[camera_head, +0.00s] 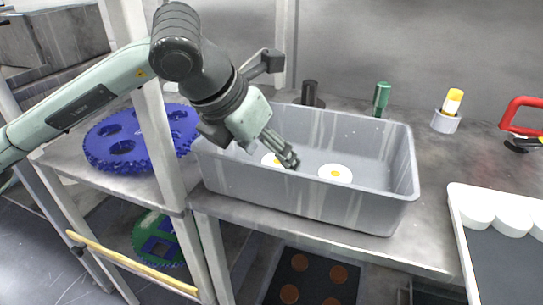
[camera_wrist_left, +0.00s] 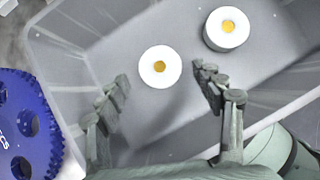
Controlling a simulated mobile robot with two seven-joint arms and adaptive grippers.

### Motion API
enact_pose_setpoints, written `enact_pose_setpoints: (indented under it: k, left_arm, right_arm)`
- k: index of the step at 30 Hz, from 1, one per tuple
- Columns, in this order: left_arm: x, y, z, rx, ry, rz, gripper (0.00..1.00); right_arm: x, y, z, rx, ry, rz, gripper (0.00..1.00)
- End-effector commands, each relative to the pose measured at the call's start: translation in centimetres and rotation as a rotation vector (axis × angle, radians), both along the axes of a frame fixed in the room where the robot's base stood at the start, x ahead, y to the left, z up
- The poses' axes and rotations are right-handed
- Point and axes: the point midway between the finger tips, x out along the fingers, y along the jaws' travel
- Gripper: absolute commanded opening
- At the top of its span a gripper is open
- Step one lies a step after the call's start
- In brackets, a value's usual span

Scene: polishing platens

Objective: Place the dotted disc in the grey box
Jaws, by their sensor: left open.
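The grey box (camera_head: 305,203) stands on the bench in the middle of the head view. Two white discs with a yellow centre dot lie apart on its floor: a left one (camera_head: 270,159), partly hidden by my gripper, and a right one (camera_head: 335,173). My left gripper (camera_head: 289,158) reaches over the box from the left, pointing down. In the left wrist view its fingers (camera_wrist_left: 162,88) are spread with nothing between them; one dotted disc (camera_wrist_left: 159,66) shows just beyond the tips and the other (camera_wrist_left: 226,29) farther off, at upper right. My right gripper is not in view.
A blue toothed platen (camera_head: 140,165) lies left of the box, past a post. Behind the box are a black cylinder (camera_head: 309,93) and a green one (camera_head: 381,98). A white-rimmed tray (camera_head: 462,232) with white discs (camera_head: 478,211) is at right. Bare bench lies right of the box.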

Motion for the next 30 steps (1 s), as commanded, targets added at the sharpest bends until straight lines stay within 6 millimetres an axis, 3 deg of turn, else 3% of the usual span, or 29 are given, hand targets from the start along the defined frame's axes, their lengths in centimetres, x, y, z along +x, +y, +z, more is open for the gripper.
enact_pose_setpoints:
  k: [6, 13, 19, 30]
  left_arm:
    - [-2.1, 1.6, 4.2, -0.001, -0.007, 0.0, 0.68]
    - [-3.8, 2.9, 7.5, -0.001, -0.003, 0.001, 0.68]
    - [-4.4, 3.4, 8.6, 0.0, -0.002, 0.0, 0.68]
    - [-4.4, 3.4, 8.6, 0.0, 0.0, 0.0, 0.68]
  right_arm:
    - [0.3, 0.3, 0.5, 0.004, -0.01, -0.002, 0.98]
    - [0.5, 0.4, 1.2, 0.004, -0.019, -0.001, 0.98]
    - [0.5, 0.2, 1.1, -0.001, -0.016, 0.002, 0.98]
    - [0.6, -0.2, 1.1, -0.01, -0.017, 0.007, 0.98]
